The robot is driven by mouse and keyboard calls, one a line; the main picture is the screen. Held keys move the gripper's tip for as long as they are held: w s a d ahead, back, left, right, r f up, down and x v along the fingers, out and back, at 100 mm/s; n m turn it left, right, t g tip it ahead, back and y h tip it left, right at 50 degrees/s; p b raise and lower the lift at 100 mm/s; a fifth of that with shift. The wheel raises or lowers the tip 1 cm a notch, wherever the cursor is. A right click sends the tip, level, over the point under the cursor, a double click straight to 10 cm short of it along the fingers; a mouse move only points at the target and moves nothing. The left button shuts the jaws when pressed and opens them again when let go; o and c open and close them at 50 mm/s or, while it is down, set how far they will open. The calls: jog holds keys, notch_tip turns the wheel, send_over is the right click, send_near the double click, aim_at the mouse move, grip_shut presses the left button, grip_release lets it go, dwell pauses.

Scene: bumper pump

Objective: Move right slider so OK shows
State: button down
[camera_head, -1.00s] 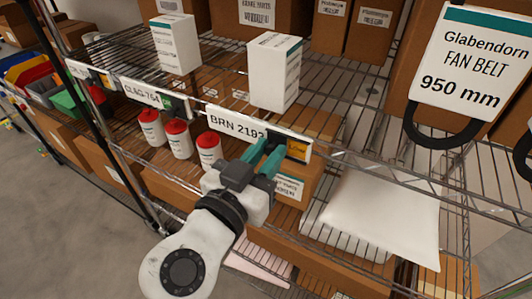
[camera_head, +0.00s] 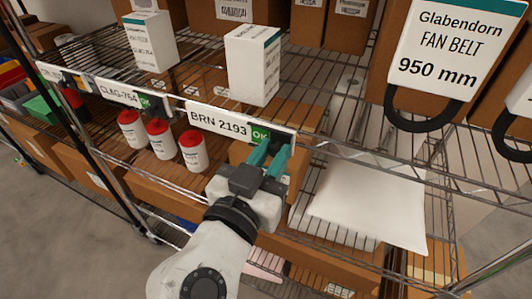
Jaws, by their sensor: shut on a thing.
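The right label strip (camera_head: 219,122), reading BRN 2193, runs along the shelf's front edge. Its window shows a green OK (camera_head: 260,136). My gripper (camera_head: 272,153) is at the right end of this strip, with its teal fingers shut on the dark right slider (camera_head: 281,139) just right of the OK. The fingers hide most of the slider. No orange shows in the window.
Another strip (camera_head: 122,92), reading CL&G-764, is to the left. White boxes (camera_head: 252,66) stand above, red-capped bottles (camera_head: 192,152) below. A white bag (camera_head: 370,200) lies at right, below a hanging fan belt tag (camera_head: 447,50).

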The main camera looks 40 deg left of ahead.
jog(key=c, duration=0.9)
grip_release()
jog(key=shift+d, duration=0.2)
jog(key=shift+c, duration=0.2)
jog(key=shift+s, duration=0.5)
jog(key=b+v, duration=0.2)
jog(key=v, duration=0.7)
jog(key=shift+s, duration=0.35)
jog(key=shift+d, duration=0.1)
